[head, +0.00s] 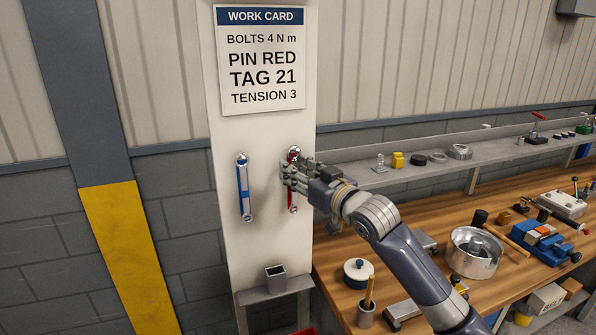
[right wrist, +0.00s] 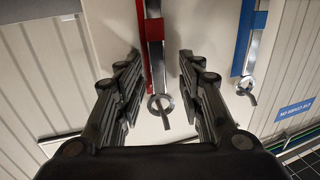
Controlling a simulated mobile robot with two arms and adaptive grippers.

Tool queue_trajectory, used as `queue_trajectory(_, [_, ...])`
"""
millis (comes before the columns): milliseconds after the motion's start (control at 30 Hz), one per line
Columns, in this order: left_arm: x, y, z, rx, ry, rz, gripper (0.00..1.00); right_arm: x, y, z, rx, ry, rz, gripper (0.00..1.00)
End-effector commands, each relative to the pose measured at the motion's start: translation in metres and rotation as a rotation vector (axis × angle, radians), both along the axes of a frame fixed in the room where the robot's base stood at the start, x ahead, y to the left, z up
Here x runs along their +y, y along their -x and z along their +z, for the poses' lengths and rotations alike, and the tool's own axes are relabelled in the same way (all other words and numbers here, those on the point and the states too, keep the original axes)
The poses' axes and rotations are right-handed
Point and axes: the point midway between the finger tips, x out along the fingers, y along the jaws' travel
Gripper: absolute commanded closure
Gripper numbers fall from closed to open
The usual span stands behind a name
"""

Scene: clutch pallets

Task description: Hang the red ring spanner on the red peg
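The red ring spanner (head: 292,199) is upright against the pale board, partly hidden by my right gripper. In the right wrist view its steel shank with a red band (right wrist: 155,28) runs between my fingers, and a ring end (right wrist: 155,101) has a short peg end (right wrist: 165,121) showing at it. I cannot tell the peg's colour. My right gripper (head: 287,176) is in front of the spanner's upper part. Its two fingers (right wrist: 160,62) are spread, one on each side of the spanner, with gaps to both. My left gripper is out of view.
A blue spanner (head: 244,188) hangs beside the red one, close by. A work card (head: 260,60) is above, and a small metal box (head: 276,279) is below. The cluttered wooden bench (head: 335,262) and a shelf (head: 350,178) are to the right.

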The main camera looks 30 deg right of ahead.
Motion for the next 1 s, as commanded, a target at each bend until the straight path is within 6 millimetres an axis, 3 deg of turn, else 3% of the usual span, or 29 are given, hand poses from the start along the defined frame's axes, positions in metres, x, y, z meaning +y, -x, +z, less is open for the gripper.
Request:
queue_trajectory(333, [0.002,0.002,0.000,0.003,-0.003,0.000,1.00,-0.001,0.010,-0.001,0.002,0.002,-0.001,0.64])
queue_trajectory(800, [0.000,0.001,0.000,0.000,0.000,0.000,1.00,-0.002,0.089,-0.001,0.002,0.001,0.000,0.64])
queue_trajectory(1000, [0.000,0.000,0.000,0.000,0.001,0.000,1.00,-0.003,0.112,0.000,0.001,0.000,-0.001,0.64])
